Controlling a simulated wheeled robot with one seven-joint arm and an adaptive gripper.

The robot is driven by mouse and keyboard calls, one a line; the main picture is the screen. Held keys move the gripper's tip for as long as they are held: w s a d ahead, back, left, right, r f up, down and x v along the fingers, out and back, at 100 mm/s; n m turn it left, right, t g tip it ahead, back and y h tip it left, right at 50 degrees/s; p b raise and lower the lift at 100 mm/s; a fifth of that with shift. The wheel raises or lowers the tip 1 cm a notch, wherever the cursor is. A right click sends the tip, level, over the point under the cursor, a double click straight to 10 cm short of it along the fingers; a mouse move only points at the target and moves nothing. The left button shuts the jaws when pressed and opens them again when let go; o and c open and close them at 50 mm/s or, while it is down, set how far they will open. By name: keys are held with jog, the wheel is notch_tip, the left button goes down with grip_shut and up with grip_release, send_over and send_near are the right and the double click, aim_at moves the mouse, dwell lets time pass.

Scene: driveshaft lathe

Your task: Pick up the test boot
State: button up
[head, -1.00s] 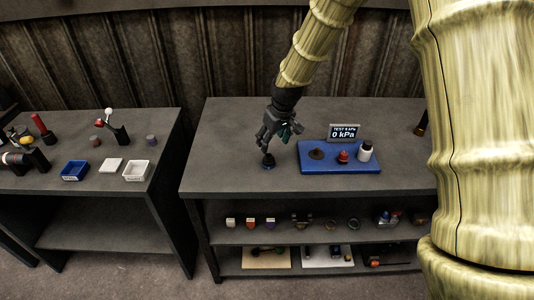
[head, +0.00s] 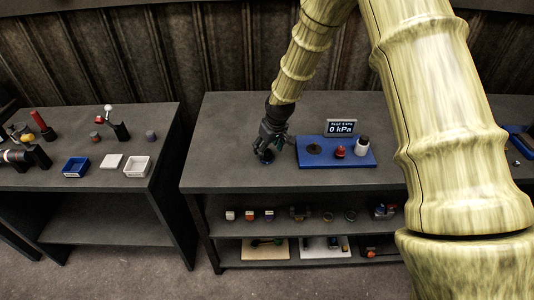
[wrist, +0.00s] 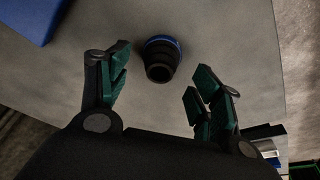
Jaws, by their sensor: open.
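The test boot is most likely the small black ribbed, tapered piece with a blue ring (wrist: 162,58). In the wrist view it stands on the grey bench top between and slightly beyond my two fingertips. In the head view the boot (head: 266,157) is mostly hidden by my gripper (head: 267,150), which is low over it near the bench's left part. My gripper (wrist: 160,78) is open, with green-padded fingers on either side of the boot. No contact with the boot is visible.
A blue board (head: 337,160) to the right carries a dark disc, a red knob (head: 340,152) and a white bottle (head: 362,147). A display (head: 340,127) reading 0 kPa stands behind. Shelves below hold several small parts. A left bench (head: 100,178) holds trays and tools.

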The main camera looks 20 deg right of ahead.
jog(key=shift+p+x, duration=0.5)
jog(key=shift+x, duration=1)
jog(key=c, duration=1.1)
